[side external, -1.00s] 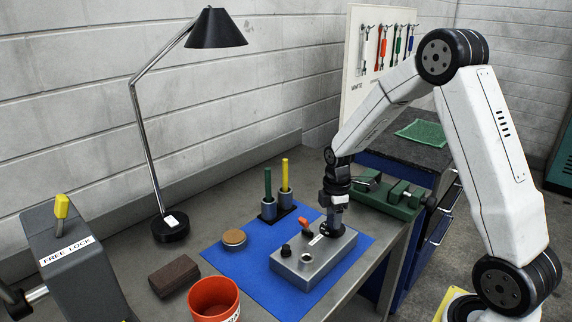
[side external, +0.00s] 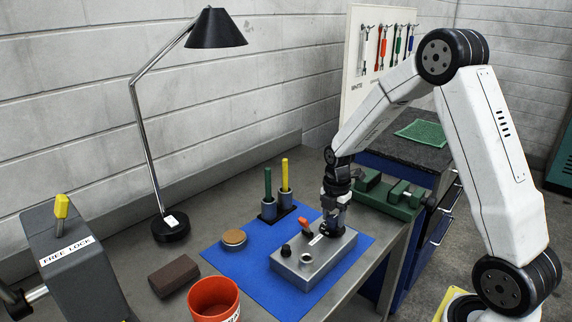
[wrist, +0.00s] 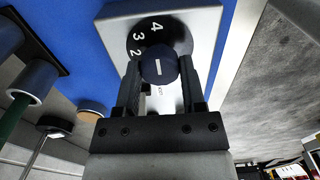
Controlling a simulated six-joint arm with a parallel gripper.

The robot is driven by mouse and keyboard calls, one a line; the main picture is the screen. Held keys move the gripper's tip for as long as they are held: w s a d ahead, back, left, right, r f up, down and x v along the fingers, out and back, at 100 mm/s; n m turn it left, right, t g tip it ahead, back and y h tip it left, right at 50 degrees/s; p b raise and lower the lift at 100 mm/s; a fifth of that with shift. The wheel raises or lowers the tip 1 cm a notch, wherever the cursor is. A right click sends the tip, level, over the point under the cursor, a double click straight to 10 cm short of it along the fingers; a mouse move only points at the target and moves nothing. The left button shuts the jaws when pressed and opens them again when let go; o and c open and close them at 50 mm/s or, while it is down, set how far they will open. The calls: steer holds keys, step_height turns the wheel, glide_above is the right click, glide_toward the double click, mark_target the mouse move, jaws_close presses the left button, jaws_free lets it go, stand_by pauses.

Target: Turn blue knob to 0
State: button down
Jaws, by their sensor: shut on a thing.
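The dark blue knob (wrist: 158,65) sits on a round black dial (wrist: 143,42) in the wrist view. White numerals 2, 3 and 4 show on the dial; the rest is hidden by the knob and fingers. A short white line on the knob's top runs roughly up and down in the picture, with the 4 above it. My gripper (wrist: 160,72) is shut on the knob, one finger on each side. In the side view my gripper (side external: 333,222) points down onto the grey control box (side external: 294,272) and hides the knob.
The box also carries an orange lever (side external: 304,225), a black knob (side external: 286,250) and a round metal socket (side external: 306,258). It stands on a blue mat (side external: 235,265). A green block fixture (side external: 400,205) is close behind my wrist. An orange bucket (side external: 214,300) stands in front.

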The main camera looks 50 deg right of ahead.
mark_target(332, 221)
steer(key=shift+r, duration=0.1)
steer(key=shift+c, duration=0.9)
jaws_free()
steer(key=shift+r, duration=3.9)
steer(key=shift+s+a+f+m, duration=0.15)
steer(key=shift+s+a+m, duration=0.1)
steer(key=shift+a+m, duration=0.5)
steer(key=s+a+f+m+t, duration=0.2)
steer(key=s+a+m, duration=0.8)
steer(key=m, duration=0.6)
steer(key=a+f, duration=0.1)
steer(key=a, duration=0.1)
steer(key=shift+s+a+f+m+t, duration=0.2)
steer(key=shift+a+m+t, duration=0.1)
steer(key=shift+a+m, duration=0.05)
